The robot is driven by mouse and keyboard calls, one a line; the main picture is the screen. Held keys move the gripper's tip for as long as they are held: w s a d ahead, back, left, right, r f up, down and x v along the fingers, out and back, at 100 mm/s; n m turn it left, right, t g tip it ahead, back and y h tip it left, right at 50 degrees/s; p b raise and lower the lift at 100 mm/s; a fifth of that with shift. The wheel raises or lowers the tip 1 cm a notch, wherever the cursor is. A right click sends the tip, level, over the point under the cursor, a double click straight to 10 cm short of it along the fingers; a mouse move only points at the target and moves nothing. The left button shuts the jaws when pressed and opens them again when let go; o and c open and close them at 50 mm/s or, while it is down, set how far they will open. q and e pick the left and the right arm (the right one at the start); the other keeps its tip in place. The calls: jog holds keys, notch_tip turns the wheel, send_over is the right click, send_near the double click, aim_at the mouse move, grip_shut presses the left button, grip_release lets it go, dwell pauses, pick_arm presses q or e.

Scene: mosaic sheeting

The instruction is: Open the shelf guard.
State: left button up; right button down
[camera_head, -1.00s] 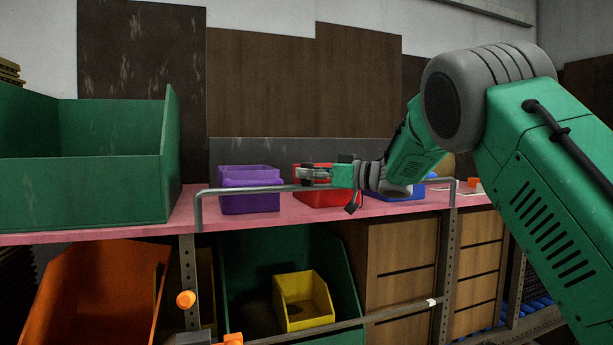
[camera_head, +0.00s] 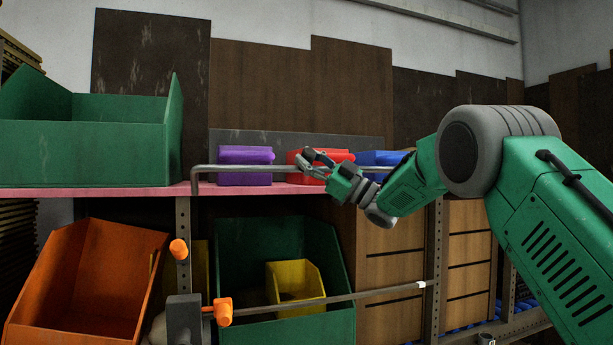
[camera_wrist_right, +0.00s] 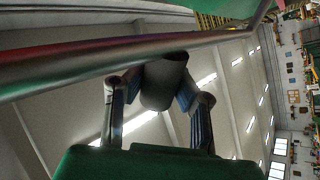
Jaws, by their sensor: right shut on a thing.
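The shelf guard (camera_head: 235,168) is a grey metal bar along the front of the pink shelf, bent down at its left end. It stands above the shelf edge, in front of the bins. My right gripper (camera_head: 311,163) is shut on the bar near its middle, reaching it from the lower right. In the right wrist view the bar (camera_wrist_right: 60,68) crosses the top of the picture, beyond the two fingers of my right gripper (camera_wrist_right: 160,88). The exact contact is partly hidden. My left gripper is not in view.
On the pink shelf (camera_head: 110,192) stand a large green bin (camera_head: 80,155), a purple bin (camera_head: 243,178), a red bin (camera_head: 330,155) and a blue bin (camera_head: 380,157). Below are an orange bin (camera_head: 90,280), a yellow bin (camera_head: 297,282) and a lower rod (camera_head: 350,297) with orange knobs (camera_head: 223,311).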

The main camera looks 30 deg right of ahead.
notch_tip(320, 180, down, 6)
jog(key=s+n+g+y+b, duration=0.2)
jog(key=n+g+y+b, duration=0.3)
jog(key=n+y+b, duration=0.2)
jog(key=shift+s+a+r+n+b, duration=0.3)
jog(key=shift+n+b, duration=0.4)
jog(key=shift+n, duration=0.7)
jog(key=shift+g, duration=0.3)
jog(key=c, duration=1.4)
grip_release()
jog(key=shift+o, duration=0.9)
jog(key=shift+d, duration=0.15)
jog(key=shift+s, duration=0.1)
